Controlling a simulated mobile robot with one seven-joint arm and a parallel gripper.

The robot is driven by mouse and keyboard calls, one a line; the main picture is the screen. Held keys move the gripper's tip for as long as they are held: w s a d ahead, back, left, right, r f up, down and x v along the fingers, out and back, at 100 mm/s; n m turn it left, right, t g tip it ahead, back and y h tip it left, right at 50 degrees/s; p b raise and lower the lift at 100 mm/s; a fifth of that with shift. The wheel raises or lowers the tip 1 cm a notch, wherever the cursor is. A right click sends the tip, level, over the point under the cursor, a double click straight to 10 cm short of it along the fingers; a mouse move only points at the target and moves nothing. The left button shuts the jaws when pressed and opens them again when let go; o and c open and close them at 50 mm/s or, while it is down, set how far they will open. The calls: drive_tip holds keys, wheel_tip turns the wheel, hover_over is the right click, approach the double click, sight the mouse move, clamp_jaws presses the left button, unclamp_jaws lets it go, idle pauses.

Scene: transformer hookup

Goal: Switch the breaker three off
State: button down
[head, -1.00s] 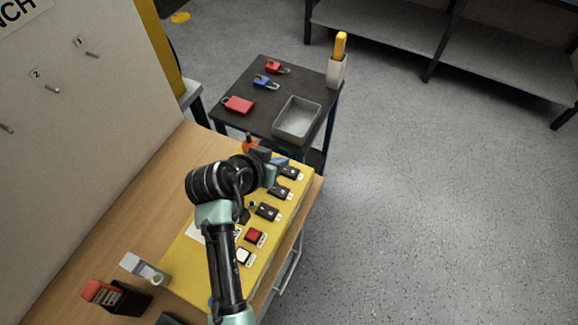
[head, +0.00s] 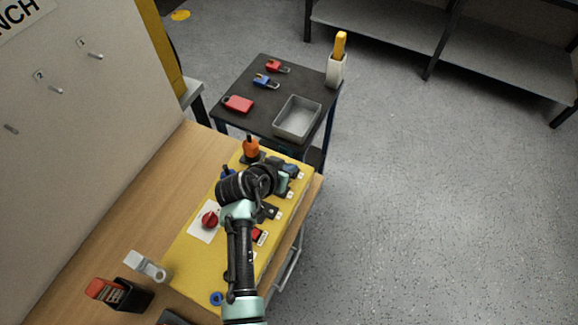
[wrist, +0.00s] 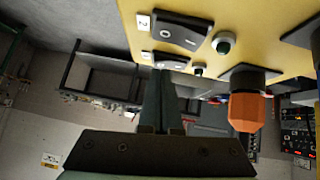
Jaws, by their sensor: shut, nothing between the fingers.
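The yellow panel box (head: 187,262) lies on the wooden bench with a row of black rocker breakers along its right edge. The breaker labelled 2 (wrist: 182,33) shows in the wrist view. A farther black breaker (wrist: 163,58), probably breaker three, is beyond it; its number is too small to read and my fingers partly cover it.
An orange connector (head: 251,148) stands up at the panel's far end, and it also shows in the wrist view (wrist: 247,111). A red rotary knob (head: 210,219) sits beside my arm. A dark side table with padlocks and a grey tray (head: 297,119) stands beyond the bench.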

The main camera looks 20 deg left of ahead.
drive_tip(key=shift+s+d+f+b, duration=0.1)
drive_tip(key=shift+d+f+b, duration=0.05)
drive_tip(key=shift+f+b, duration=0.2)
drive_tip(key=shift+a+r+b, duration=0.1)
drive_tip(key=shift+a+b, duration=0.2)
drive_tip(key=shift+a, duration=0.6)
drive_tip(key=r+p, duration=0.3)
drive_tip(key=r, duration=0.1)
drive_tip(key=shift+w, duration=0.3)
drive_tip(key=b+v, duration=0.1)
drive_tip(key=v, duration=0.9)
drive_tip(key=shift+s+a, duration=0.2)
drive_tip(key=shift+s, duration=0.05)
